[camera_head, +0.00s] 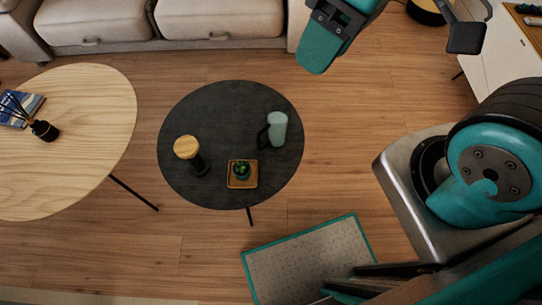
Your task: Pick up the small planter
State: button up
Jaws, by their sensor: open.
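The small planter (242,171) is a small dark green pot with a green plant. It stands upright on a square wooden tray (234,184) near the front edge of a round black table (225,115). My gripper (391,48) shows at the top right of the view, with its two fingers spread wide apart. It is empty and well away from the planter, up and to the right of it in the picture. Part of the gripper is cut off by the top edge.
A dark item with a round wooden top (187,148) stands left of the planter, and a pale green mug (277,129) with a dark handle right of it. A light wooden table (85,100) holds a reed diffuser (44,130). A sofa (205,18) is behind.

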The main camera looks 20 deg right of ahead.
aim_at(242, 168)
jog(key=z, duration=0.15)
jog(key=k, duration=0.65)
jog(key=u, duration=0.55)
jog(key=i, duration=0.5)
jog(key=z, duration=0.05)
jog(key=k, duration=1.2)
jog(key=u, duration=0.7)
jog(key=i, duration=1.25)
jog(key=z, duration=0.55)
